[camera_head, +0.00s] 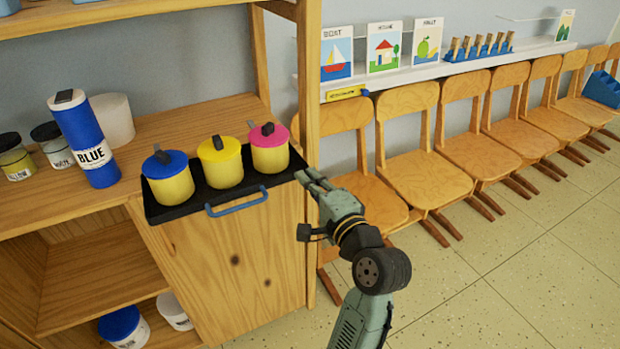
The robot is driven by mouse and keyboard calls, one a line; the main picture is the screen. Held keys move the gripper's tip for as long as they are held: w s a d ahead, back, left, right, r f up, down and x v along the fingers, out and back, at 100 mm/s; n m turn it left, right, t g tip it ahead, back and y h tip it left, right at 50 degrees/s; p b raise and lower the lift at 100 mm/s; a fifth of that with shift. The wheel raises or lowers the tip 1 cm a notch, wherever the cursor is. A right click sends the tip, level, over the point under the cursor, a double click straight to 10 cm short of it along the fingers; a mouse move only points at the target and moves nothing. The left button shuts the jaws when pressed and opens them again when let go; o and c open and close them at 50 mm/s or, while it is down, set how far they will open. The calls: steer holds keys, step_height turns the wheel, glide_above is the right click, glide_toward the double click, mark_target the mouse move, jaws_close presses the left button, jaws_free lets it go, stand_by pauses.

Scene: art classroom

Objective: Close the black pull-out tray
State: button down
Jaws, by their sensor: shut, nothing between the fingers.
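The black pull-out tray (193,206) sticks out past the front edge of the wooden cabinet, below its top. A blue handle (237,202) is on its front. The tray bears three yellow pots, with a blue lid (165,162), a yellow lid (219,147) and a pink lid (268,134). My gripper (303,178) is shut and empty, at the right front corner of the tray, to the right of the handle. I cannot tell whether its fingertips touch the tray.
A tall BLUE bottle (85,140) and paint jars (15,158) stand on the cabinet top (190,118) at left. A wooden shelf post (309,90) rises just behind my gripper. Several wooden chairs (420,175) line the wall at right. Floor (520,280) at lower right is clear.

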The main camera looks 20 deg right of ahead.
steer(key=shift+w, duration=0.1)
steer(key=w+p, duration=0.1)
steer(key=w, duration=0.3)
steer(key=w+p, duration=0.1)
steer(key=w, duration=0.4)
steer(key=w+p, duration=0.1)
steer(key=w, duration=0.4)
steer(key=shift+w+a, duration=0.15)
steer(key=shift+a, duration=0.1)
steer(key=shift+r, duration=0.1)
